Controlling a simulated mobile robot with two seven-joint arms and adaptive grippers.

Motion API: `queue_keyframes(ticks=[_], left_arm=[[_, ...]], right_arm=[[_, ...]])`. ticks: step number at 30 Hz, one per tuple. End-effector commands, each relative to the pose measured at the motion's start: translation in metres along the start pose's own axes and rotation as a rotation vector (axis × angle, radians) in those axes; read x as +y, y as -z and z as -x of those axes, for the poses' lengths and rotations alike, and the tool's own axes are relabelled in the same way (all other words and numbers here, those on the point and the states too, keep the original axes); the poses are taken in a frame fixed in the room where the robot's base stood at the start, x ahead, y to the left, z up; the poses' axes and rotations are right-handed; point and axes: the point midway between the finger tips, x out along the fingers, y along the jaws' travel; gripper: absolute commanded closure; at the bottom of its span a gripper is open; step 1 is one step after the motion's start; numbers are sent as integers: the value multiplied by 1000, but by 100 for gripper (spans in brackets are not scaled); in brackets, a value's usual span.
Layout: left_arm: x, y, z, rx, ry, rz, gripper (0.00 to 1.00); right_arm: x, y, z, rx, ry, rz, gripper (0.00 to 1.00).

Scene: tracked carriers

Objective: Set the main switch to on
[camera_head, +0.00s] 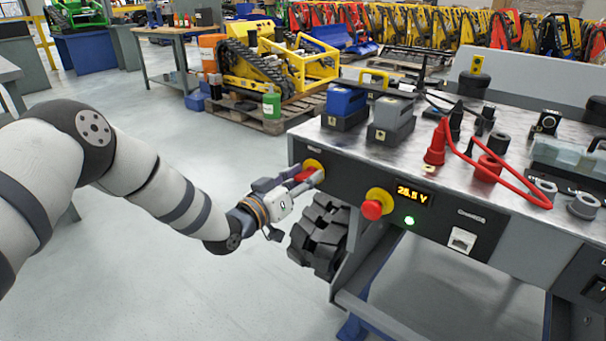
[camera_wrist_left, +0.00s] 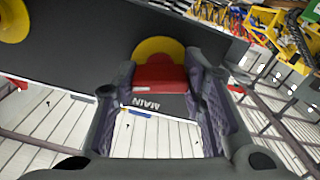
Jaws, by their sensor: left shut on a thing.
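The main switch is a red handle on a round yellow plate (camera_head: 316,164) at the left end of the dark front panel (camera_head: 345,184). In the left wrist view the red handle (camera_wrist_left: 160,73) sits between my fingers, with the yellow plate (camera_wrist_left: 158,47) behind it and the label "MAIN" beside it. My left gripper (camera_head: 293,184) is shut on this handle, fingers on either side of it. A lit display (camera_head: 413,195) with a voltage and a lit green lamp (camera_head: 409,220) are on the panel. My right gripper is not in view.
A red mushroom button (camera_head: 372,209) on a yellow base protrudes right of the switch. A black track (camera_head: 320,238) is below the panel. The top (camera_head: 380,150) carries blue and grey blocks, red cable and plugs. Floor at left is clear.

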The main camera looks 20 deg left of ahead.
Motion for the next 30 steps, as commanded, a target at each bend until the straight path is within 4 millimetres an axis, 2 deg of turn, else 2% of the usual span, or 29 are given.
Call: queue_keyframes(ticks=[12,30], left_arm=[[1,1,0,2,-1,-253,90],[0,0,0,1,0,-324,90]], right_arm=[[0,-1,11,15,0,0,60],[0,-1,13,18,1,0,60]])
